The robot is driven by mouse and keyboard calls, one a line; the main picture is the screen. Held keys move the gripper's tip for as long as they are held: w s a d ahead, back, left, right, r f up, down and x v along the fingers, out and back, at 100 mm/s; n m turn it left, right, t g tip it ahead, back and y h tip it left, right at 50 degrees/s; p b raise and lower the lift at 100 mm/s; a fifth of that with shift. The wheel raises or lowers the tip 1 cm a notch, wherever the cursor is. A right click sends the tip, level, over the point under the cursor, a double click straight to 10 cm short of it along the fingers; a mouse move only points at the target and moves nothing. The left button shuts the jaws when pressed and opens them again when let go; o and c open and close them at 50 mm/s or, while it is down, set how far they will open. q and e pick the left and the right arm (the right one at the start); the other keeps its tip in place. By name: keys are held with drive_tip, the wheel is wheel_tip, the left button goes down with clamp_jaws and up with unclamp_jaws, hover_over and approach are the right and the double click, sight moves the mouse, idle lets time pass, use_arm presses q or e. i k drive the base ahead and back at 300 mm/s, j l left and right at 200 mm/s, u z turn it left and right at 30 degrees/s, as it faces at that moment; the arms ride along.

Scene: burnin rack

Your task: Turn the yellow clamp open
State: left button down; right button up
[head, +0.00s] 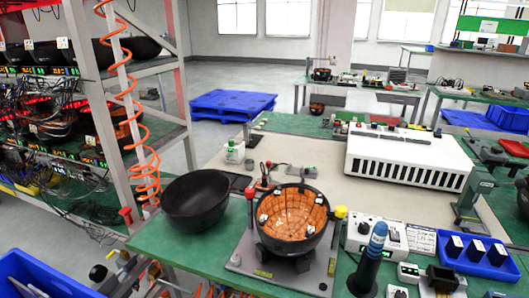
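The yellow clamp (340,212) shows as a small yellow cap at the right rim of a black bowl (268,244) with a copper-coloured, segmented inside. The bowl sits tilted toward me in a grey fixture (243,256) on the green bench. Neither of my grippers is in view.
An empty black bowl (196,200) stands left of the fixture. A dark cylinder with a blue top (374,248), a white control box (371,236) and a blue tray (478,262) stand to the right. A rack and orange coiled hose (146,180) are at left.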

sight(339, 213)
drive_tip(key=k+l+u, duration=0.25)
drive_tip(key=k+l, duration=0.7)
drive_tip(key=k, duration=0.05)
